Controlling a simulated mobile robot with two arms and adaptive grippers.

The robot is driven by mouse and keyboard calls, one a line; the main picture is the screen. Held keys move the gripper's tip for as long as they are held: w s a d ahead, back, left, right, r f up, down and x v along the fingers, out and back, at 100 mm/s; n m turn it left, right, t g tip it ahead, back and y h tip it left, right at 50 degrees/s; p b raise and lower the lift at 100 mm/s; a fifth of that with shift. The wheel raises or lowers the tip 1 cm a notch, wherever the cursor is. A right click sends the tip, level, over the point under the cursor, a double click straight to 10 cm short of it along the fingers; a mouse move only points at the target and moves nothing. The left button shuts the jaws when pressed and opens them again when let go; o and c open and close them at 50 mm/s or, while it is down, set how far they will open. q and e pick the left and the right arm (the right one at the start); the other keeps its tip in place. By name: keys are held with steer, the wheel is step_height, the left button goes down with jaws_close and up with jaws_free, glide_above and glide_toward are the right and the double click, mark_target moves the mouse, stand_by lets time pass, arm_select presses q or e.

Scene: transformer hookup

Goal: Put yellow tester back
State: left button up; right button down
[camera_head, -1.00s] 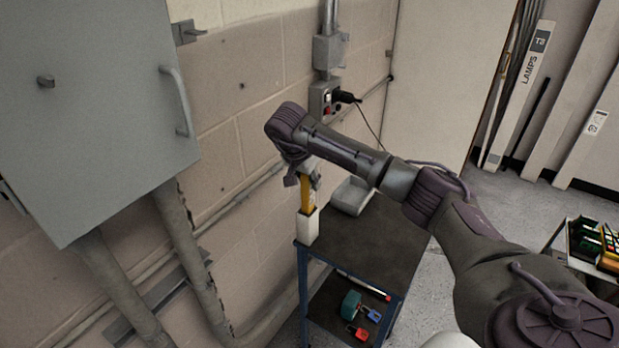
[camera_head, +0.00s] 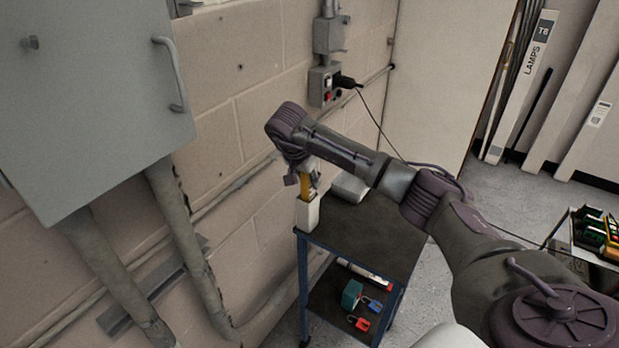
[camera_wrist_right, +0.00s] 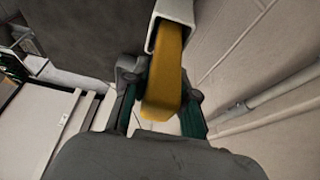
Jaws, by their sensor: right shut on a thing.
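The yellow tester (camera_head: 305,189) is upright in my right gripper (camera_head: 304,178) at the corner of the dark-topped cart (camera_head: 376,230). Its lower end is inside a white holder (camera_head: 307,214) at that corner, so that end is hidden. In the right wrist view, the tester (camera_wrist_right: 165,72) lies between the two fingers of my right gripper (camera_wrist_right: 160,90), which are shut on it. Its far end enters the open mouth of the white holder (camera_wrist_right: 174,12). How deep it sits cannot be told. My left gripper is not in view.
A grey box (camera_head: 349,187) stands on the cart top near the wall. The lower shelf holds a teal item (camera_head: 351,293) and red and blue padlocks (camera_head: 360,323). A grey wall cabinet (camera_head: 95,95) and pipes are at left. A rack of testers (camera_head: 592,238) is at right.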

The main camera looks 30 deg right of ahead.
steer(key=shift+f, duration=0.45)
steer(key=c, duration=0.8)
jaws_free()
steer(key=shift+c, duration=0.2)
steer(key=shift+r, duration=0.1)
steer(key=v, duration=1.2)
